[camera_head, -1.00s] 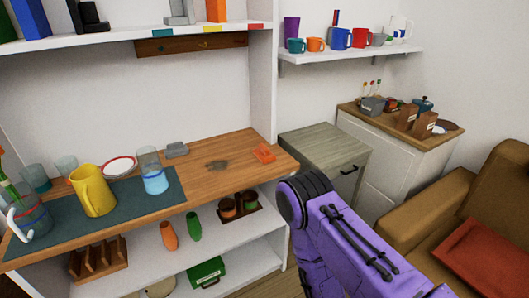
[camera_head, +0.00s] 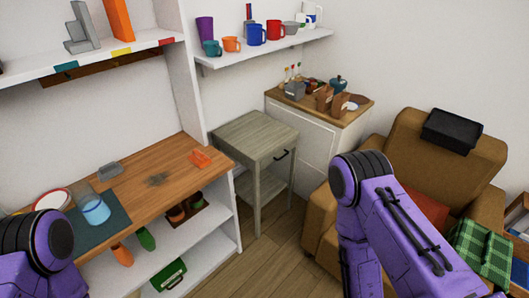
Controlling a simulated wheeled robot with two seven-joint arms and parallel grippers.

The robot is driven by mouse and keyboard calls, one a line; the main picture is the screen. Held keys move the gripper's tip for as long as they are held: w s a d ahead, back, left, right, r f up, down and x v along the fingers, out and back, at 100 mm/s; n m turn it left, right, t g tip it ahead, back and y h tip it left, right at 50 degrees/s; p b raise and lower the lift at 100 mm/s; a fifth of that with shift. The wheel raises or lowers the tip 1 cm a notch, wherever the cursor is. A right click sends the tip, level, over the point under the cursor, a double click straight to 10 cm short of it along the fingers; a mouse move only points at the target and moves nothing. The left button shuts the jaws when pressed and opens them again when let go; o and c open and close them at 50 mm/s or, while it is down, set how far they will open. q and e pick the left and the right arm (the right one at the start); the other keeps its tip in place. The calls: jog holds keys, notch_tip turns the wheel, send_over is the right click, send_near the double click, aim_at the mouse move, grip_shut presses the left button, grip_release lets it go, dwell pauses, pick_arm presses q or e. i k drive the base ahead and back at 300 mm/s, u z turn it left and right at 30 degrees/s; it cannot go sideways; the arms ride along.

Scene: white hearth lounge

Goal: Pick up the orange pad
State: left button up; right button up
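The orange pad (camera_head: 200,158) lies on the wooden counter (camera_head: 165,192), near its right end. It looks small and flat, with a raised or uneven shape I cannot make out well. Nothing covers it. Purple links of both my arms show, one at the lower left and one at the lower right, but neither gripper is in view.
A grey object (camera_head: 110,172) and a dark patch (camera_head: 157,180) are left of the pad. A grey-green side table (camera_head: 256,138) stands right of the counter, and a brown armchair (camera_head: 405,150) is farther right.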

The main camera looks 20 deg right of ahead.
aim_at(198, 158)
jog(key=z, duration=0.95)
jog(key=i, duration=1.7)
jog(key=u, duration=1.85)
